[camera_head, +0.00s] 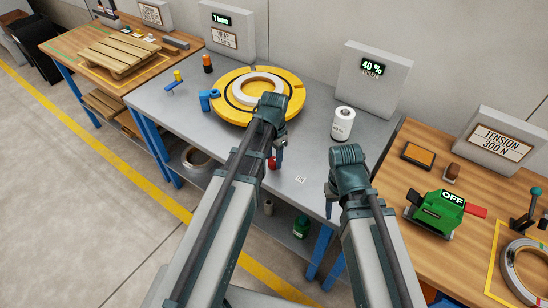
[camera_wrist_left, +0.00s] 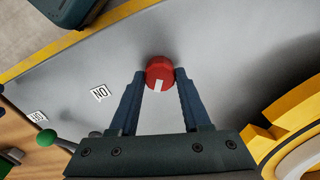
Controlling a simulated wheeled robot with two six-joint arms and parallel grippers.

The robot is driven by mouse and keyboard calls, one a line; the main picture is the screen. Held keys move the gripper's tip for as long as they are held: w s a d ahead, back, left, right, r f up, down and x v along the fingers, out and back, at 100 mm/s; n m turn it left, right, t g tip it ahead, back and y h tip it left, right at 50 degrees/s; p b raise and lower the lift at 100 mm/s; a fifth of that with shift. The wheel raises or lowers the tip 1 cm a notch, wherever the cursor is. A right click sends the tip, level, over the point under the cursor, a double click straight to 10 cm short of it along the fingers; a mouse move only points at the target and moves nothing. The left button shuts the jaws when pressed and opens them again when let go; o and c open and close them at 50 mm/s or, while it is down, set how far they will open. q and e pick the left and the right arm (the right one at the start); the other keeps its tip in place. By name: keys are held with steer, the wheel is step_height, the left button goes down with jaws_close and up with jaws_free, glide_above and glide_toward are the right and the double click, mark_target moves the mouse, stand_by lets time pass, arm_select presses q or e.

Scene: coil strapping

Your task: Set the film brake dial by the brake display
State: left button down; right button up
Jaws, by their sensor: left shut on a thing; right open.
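The red dial (camera_wrist_left: 160,67) sits on the grey table, with a white mark on the side nearest my gripper in the left wrist view. My left gripper (camera_wrist_left: 159,80) has one finger on either side of the dial and is shut on it. In the head view the dial (camera_head: 272,162) is partly hidden by my left gripper (camera_head: 277,160). The display (camera_head: 373,67) on a grey box at the back of the table reads 40 %. My right gripper (camera_head: 333,205) is open and empty over the table's front right.
A yellow turntable (camera_head: 228,106) carrying a pale ring stands behind my left gripper. A white roll (camera_head: 343,124) stands before the display box. A small ON label (camera_head: 300,179) lies right of the dial. A green tool (camera_head: 433,214) is on the wooden table at right.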

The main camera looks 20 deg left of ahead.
mark_target(274, 160)
arm_select(q)
steer(key=shift+n, duration=0.3)
steer(key=shift+c, duration=1.8)
jaws_free()
step_height(274, 160, up, 14)
steer(key=p, duration=1.4)
arm_select(e)
step_height(274, 160, up, 14)
arm_select(q)
steer(key=shift+f, duration=0.15)
arm_select(e)
steer(key=shift+f, duration=0.1)
arm_select(q)
steer(key=s+d+n+y, duration=0.1)
steer(key=s+d+n, duration=0.1)
steer(key=s+d, duration=0.8)
steer(key=s, duration=0.4)
steer(key=shift+s+d+n, duration=0.15)
steer(key=shift+s+n, duration=0.05)
steer(key=shift+n, duration=0.2)
